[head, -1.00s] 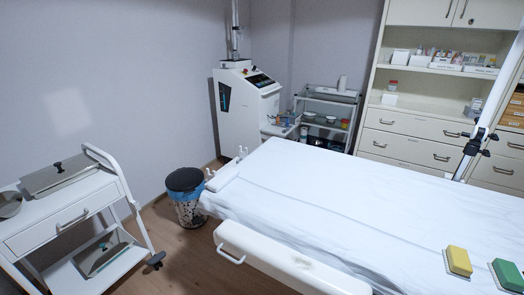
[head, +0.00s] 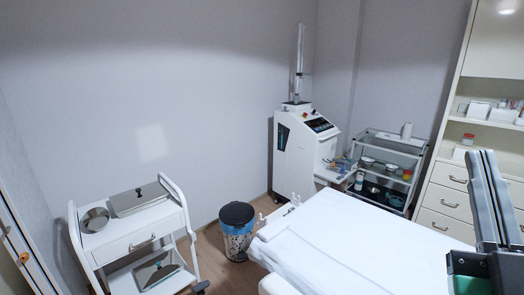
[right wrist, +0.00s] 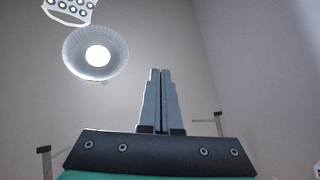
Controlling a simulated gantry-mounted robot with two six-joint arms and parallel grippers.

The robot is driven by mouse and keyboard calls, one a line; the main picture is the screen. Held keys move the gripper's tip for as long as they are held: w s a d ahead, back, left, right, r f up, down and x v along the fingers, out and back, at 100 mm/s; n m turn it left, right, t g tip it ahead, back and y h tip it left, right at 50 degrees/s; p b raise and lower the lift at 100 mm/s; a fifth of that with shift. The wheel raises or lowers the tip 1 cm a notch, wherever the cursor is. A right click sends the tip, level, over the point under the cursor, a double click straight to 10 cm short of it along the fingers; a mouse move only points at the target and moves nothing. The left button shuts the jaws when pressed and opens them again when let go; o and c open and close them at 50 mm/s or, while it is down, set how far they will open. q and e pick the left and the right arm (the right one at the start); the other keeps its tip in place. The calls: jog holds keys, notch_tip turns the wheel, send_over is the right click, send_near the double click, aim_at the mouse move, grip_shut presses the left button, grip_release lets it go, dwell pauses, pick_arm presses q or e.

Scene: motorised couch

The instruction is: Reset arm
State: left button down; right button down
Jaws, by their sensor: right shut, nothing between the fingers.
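My right gripper (head: 482,158) stands upright at the right edge of the head view, in front of the cabinet. Its two fingers are together with nothing between them. In the right wrist view the gripper (right wrist: 161,72) also shows shut and empty, pointing up toward the ceiling. It touches nothing that I can see. My left gripper is not in the head view.
The couch (head: 345,250) with a white sheet fills the lower right. A white trolley (head: 135,240) with steel trays stands left, and a waste bin (head: 238,230) stands between. A machine (head: 303,160) and a glass-shelf cart (head: 387,165) are behind. A round lamp (right wrist: 96,53) hangs overhead.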

jog(key=s+a+r+n+t+y+p, duration=0.1)
jog(key=s+a+r+t+y+p, duration=0.2)
jog(key=s+a+r+y, duration=0.65)
jog(key=w+d+r+y+p, duration=0.1)
jog(key=w+r+p, duration=0.1)
jog(key=r+p, duration=1.55)
jog(key=w+d+r+y+p, duration=0.1)
jog(key=w+r+p, duration=0.2)
jog(key=r+p, duration=1.4)
notch_tip(320, 180, down, 58)
jog(key=b, duration=5.6)
jog(key=shift+s, duration=0.25)
